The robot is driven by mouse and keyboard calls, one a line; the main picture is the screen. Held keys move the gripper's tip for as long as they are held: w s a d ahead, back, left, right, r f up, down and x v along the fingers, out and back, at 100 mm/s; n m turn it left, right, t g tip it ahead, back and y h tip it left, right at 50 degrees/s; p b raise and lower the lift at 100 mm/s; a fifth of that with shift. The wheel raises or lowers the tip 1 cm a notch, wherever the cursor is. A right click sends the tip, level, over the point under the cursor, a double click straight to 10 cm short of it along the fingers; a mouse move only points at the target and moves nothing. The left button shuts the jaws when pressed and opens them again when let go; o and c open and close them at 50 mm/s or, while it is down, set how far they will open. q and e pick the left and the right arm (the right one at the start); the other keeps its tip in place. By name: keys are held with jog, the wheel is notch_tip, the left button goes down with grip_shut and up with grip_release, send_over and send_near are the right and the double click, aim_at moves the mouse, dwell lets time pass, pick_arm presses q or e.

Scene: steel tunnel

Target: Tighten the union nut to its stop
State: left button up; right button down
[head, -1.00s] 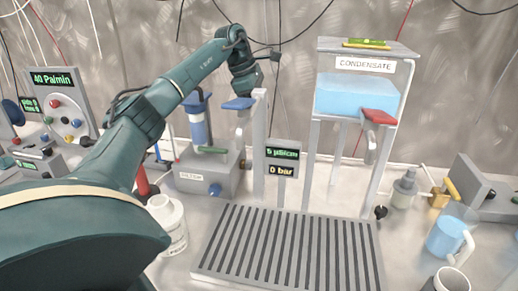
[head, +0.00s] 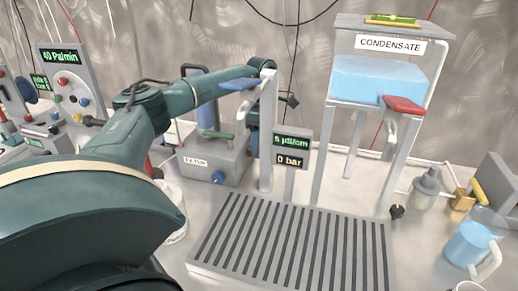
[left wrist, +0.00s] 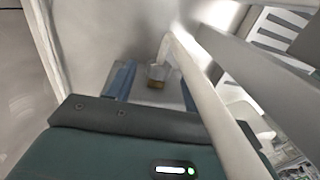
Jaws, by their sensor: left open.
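My left gripper (left wrist: 157,76) is open in the left wrist view, with a blue finger on each side. A small brass-coloured piece with a pale grey top (left wrist: 156,84) shows between the fingers, farther off; I cannot tell if it is the union nut or whether the fingers touch it. In the head view my left wrist reaches behind the grey post with the blue lever (head: 240,86), beside the filter unit (head: 212,160). The fingers are mostly hidden there. I cannot clearly make out the union nut in the head view. My right gripper is not in view.
The grey display post (head: 291,152) reading 0 bar stands right of my wrist. The condensate tank (head: 375,78) on its stand is farther right. A slotted drain grate (head: 290,243) lies in front. A blue jug (head: 470,243) and a brass fitting (head: 463,200) are at the right.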

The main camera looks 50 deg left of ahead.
pick_arm(q)
jog(key=shift+s+f, duration=0.1)
jog(key=shift+f, duration=1.2)
jog(key=shift+c, duration=0.3)
